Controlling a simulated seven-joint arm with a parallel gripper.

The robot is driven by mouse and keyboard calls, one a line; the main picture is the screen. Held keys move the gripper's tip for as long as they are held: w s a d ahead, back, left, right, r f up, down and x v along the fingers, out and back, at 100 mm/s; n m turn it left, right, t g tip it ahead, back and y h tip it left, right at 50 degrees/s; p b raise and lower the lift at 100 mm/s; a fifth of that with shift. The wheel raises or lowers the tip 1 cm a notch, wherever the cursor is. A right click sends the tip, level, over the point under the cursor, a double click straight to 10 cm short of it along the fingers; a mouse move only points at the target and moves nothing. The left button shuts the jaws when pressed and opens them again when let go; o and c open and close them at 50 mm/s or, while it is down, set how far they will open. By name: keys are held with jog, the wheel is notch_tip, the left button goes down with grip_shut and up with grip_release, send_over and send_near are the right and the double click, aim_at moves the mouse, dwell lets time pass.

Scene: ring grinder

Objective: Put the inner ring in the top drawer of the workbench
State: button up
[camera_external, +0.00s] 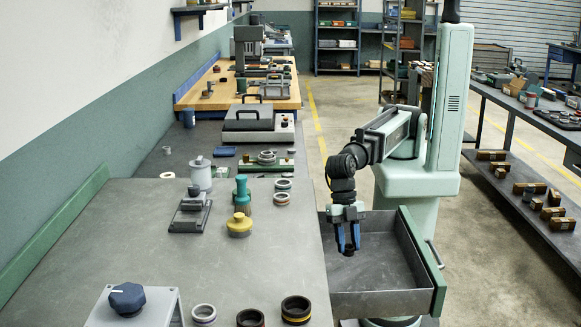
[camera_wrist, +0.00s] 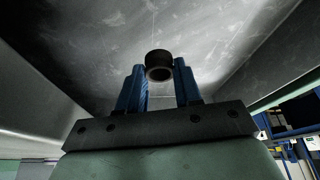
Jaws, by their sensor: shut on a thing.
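The top drawer (camera_external: 385,302) of the workbench is pulled open on its right side, with a green front edge. It is grey inside and its visible floor looks empty. My gripper (camera_external: 348,246) points down over the drawer, with its blue fingers reaching inside the drawer's outline. In the wrist view my gripper (camera_wrist: 160,75) is shut on a small dark ring, the inner ring (camera_wrist: 160,65), held at the fingertips. The ring shows as a small dark shape (camera_external: 348,253) in the external view. I cannot tell whether it touches the drawer floor.
The grey workbench top (camera_external: 130,235) lies left of the drawer. On it are a yellow knobbed part (camera_external: 239,224), a teal part (camera_external: 242,188), several rings (camera_external: 296,309) near the front edge and a blue-knobbed fixture (camera_external: 128,298). The drawer walls surround my gripper.

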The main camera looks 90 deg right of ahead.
aim_at(346, 246)
jog(key=shift+f, duration=2.2)
jog(key=shift+f, duration=0.1)
jog(key=o, duration=1)
jog(key=shift+o, duration=0.2)
jog(key=v, duration=1.2)
